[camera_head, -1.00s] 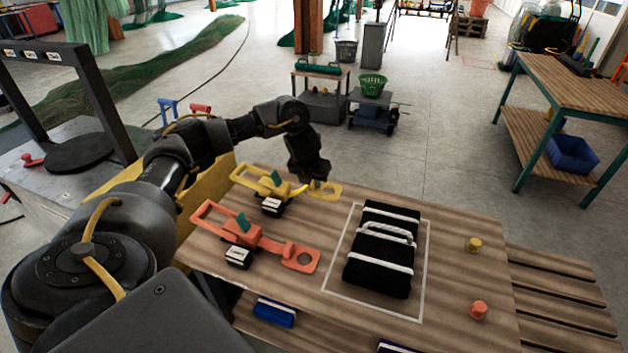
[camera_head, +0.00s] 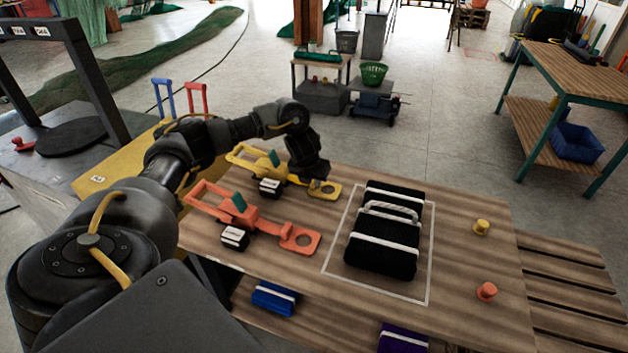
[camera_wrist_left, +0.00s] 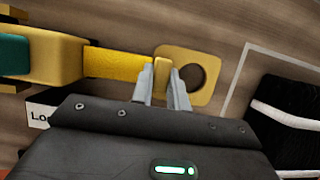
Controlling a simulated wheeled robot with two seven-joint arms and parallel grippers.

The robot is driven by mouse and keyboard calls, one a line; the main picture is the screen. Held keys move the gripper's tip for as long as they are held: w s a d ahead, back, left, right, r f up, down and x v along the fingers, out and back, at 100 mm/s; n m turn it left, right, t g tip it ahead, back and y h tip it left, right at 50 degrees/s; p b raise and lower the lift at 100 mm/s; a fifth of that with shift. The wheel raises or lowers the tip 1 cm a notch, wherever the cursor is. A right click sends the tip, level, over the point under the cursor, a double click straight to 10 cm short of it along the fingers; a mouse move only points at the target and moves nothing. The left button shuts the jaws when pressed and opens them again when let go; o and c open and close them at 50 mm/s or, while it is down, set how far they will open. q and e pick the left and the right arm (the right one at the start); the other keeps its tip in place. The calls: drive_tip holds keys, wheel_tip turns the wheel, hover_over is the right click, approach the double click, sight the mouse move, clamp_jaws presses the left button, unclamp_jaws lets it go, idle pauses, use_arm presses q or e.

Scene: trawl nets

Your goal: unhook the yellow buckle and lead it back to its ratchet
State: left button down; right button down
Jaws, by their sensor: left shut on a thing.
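The yellow buckle (camera_head: 328,191) is a flat plate with a round hole, at the end of a short yellow strap (camera_wrist_left: 118,63) from the yellow ratchet (camera_head: 242,155). My left gripper (camera_head: 314,182) is shut on the buckle's raised tab, beside the hole; the wrist view shows the tab between the fingertips (camera_wrist_left: 163,80). The buckle is low over or on the bench; I cannot tell if it touches. No peg passes through its hole. The yellow peg (camera_head: 482,229) stands bare at the bench's right side. My right gripper is not in view.
A black bundle (camera_head: 383,232) with white bands lies inside a white outline, right of the buckle. An orange ratchet (camera_head: 236,211) and its buckle (camera_head: 300,239) lie nearer, with an orange peg (camera_head: 487,292) at right. Bare bench (camera_head: 455,260) lies between bundle and pegs.

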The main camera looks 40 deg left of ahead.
use_arm(q)
drive_tip(key=c, duration=1.3)
unclamp_jaws()
